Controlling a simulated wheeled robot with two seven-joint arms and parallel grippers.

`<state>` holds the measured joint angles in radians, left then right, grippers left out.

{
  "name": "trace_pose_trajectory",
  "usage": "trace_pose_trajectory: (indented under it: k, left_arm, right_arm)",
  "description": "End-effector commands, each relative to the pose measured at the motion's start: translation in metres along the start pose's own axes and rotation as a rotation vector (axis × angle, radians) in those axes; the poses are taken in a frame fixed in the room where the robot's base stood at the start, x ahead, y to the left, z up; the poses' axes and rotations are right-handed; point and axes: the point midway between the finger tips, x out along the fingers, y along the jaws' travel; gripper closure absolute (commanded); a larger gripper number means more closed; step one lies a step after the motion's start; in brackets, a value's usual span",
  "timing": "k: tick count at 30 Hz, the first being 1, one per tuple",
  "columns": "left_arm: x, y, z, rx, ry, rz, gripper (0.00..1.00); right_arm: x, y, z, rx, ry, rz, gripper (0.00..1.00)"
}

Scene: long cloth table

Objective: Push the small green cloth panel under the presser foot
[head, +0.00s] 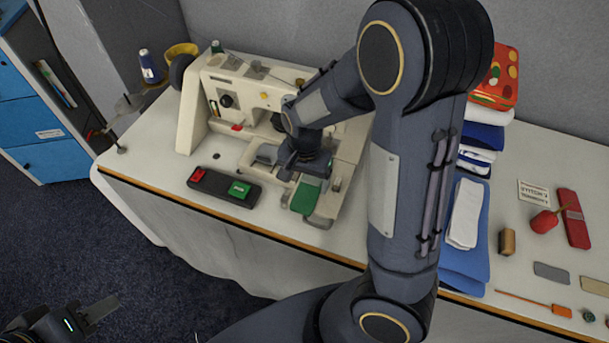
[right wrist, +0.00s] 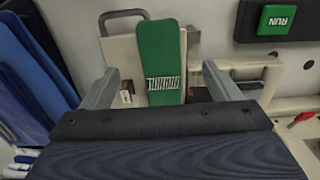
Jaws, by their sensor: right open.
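The small green cloth panel (head: 306,194) lies on the front of the cream sewing machine (head: 240,88) bed. In the right wrist view the panel (right wrist: 160,50) carries a white patch with dark marks. My right gripper (head: 303,172) is low over the bed, at the panel's far end in the head view. In the right wrist view its open fingers (right wrist: 160,85) stand on either side of the panel, with gaps between. The presser foot is hidden behind my right arm. My left gripper (head: 98,312) is low at the left, off the table; its finger opening is unclear.
A dark control box (head: 222,190) with red and green buttons sits left of the panel; the green one (right wrist: 278,19) reads RUN. Folded blue and white cloths (head: 465,225) lie to the right.

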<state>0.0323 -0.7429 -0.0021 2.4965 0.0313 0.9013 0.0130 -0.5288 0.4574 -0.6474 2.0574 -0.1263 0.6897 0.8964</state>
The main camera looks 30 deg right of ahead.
Motion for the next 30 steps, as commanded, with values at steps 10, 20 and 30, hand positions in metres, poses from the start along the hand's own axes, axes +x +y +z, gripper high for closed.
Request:
trace_pose_trajectory:
  k: [10,20,30]
  left_arm:
    - [0.003,-0.002,0.002,0.000,0.000,0.000,0.64]
    - [0.004,-0.002,0.002,0.000,0.000,0.000,0.64]
    - [0.004,-0.002,0.002,0.000,0.000,0.000,0.64]
  right_arm:
    - [0.052,0.002,0.001,0.002,-0.003,0.005,0.16]
    - [0.073,0.000,0.000,-0.001,0.000,0.001,0.16]
    - [0.073,0.000,0.000,-0.001,0.000,0.000,0.32]
